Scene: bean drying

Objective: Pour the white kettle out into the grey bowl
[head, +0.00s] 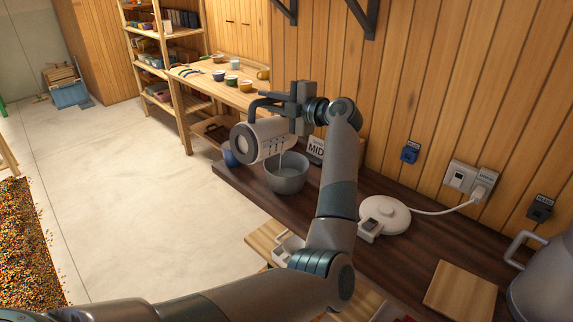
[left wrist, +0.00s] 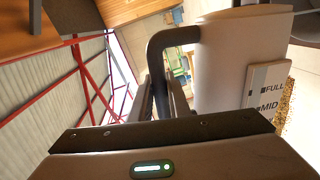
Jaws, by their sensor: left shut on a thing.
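The white kettle (head: 268,137) is tipped on its side above the grey bowl (head: 287,178), which stands on the dark counter. A thin pale line shows between the kettle and the bowl; I cannot tell if it is water. My left gripper (head: 272,102) is shut on the kettle's dark handle (head: 254,110). In the left wrist view the kettle's white body (left wrist: 225,65) and FULL/MID gauge (left wrist: 262,95) lie beside the gripper fingers (left wrist: 165,95), which are around the handle (left wrist: 160,45). The kettle's spout is not clear. My right gripper is not in view.
A white round kettle base (head: 388,214) with a cord to a wall socket (head: 462,180) sits on the counter (head: 420,240). A blue cup (head: 229,155) stands left of the bowl. A wooden board (head: 460,292) lies at the front right.

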